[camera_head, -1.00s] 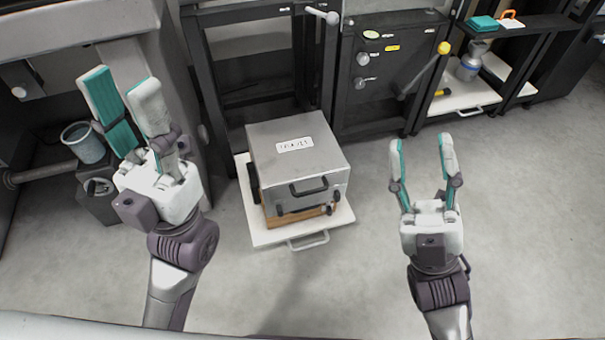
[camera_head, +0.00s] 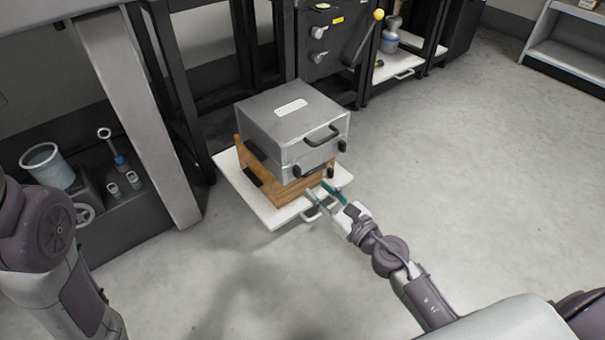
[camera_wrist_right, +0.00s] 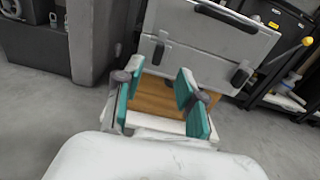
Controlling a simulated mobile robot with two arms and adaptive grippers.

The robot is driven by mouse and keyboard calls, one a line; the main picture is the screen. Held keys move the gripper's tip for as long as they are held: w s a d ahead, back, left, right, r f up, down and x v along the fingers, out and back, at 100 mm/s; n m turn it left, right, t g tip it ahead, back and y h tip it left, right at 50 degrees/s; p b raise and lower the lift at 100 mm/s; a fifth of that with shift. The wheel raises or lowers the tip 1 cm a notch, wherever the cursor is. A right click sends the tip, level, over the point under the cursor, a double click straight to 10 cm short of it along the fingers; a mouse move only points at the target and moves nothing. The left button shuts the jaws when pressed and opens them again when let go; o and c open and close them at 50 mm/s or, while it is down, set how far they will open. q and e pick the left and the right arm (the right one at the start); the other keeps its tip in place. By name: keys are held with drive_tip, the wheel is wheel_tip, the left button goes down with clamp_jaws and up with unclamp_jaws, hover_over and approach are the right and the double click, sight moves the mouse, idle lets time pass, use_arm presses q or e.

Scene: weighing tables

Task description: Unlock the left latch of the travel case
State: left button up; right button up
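The travel case (camera_head: 270,118) is a grey metal box with a black handle (camera_head: 322,136) on its front face. It looks closed. Its left latch (camera_head: 297,170) is a small black piece low on that face; it also shows in the right wrist view (camera_wrist_right: 159,48). The right latch (camera_wrist_right: 240,74) is also black. I cannot tell whether either latch is locked. My right gripper (camera_head: 319,188) is open and empty, low in front of the case. In the right wrist view its teal fingers (camera_wrist_right: 160,70) stand apart below the left latch. My left gripper is out of view.
The case rests on a wooden box (camera_head: 288,195) on a white pull-out shelf (camera_head: 240,190) with a front handle. A black cabinet with knobs (camera_head: 318,58) stands behind. A grey bucket (camera_head: 47,168) is at left. The floor at right is clear.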

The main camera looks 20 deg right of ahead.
sight(300, 174)
drive_tip(key=x, duration=0.7)
clamp_jaws()
